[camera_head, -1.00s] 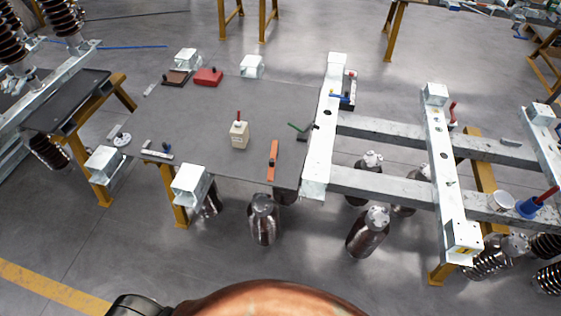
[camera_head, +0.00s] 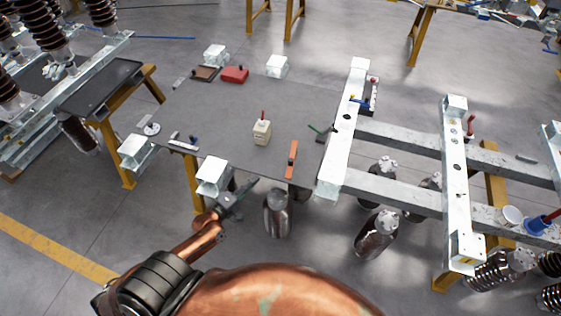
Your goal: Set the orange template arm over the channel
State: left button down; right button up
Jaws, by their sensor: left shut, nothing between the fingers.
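The orange template arm (camera_head: 291,160) is a narrow orange bar with a dark spot. It lies on the grey table top (camera_head: 225,125) near its front right edge, beside but apart from a pale steel channel (camera_head: 340,150). A second pale channel (camera_head: 455,190) stands farther right; I cannot tell which one the task means. My left gripper (camera_head: 248,186) is shut and empty, just off the table's front edge, left of and nearer to me than the orange arm. My right gripper is not in view.
A white square tube end (camera_head: 213,176) juts from the table's front edge close to my left gripper. A cream block with a red handle (camera_head: 261,132) and a green-handled tool (camera_head: 321,133) stand near the orange arm. Dark insulators (camera_head: 277,213) stand below the edge.

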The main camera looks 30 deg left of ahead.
pick_arm(q)
jog(key=shift+n+t, duration=0.3)
jog(key=shift+n, duration=0.2)
jog(key=w+d+r+p, duration=0.1)
jog(key=w+d, duration=0.1)
jog(key=w, duration=0.1)
jog(key=w+d+r, duration=0.1)
jog(key=w+d, duration=0.1)
jog(key=w, duration=0.2)
jog(key=w+d+r+p, duration=0.1)
jog(key=w+d+r, duration=0.1)
jog(key=w, duration=0.2)
jog(key=shift+d+p, duration=0.2)
jog(key=shift+p, duration=0.15)
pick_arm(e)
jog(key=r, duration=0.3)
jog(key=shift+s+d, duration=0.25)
pick_arm(q)
jog(key=shift+r, duration=0.1)
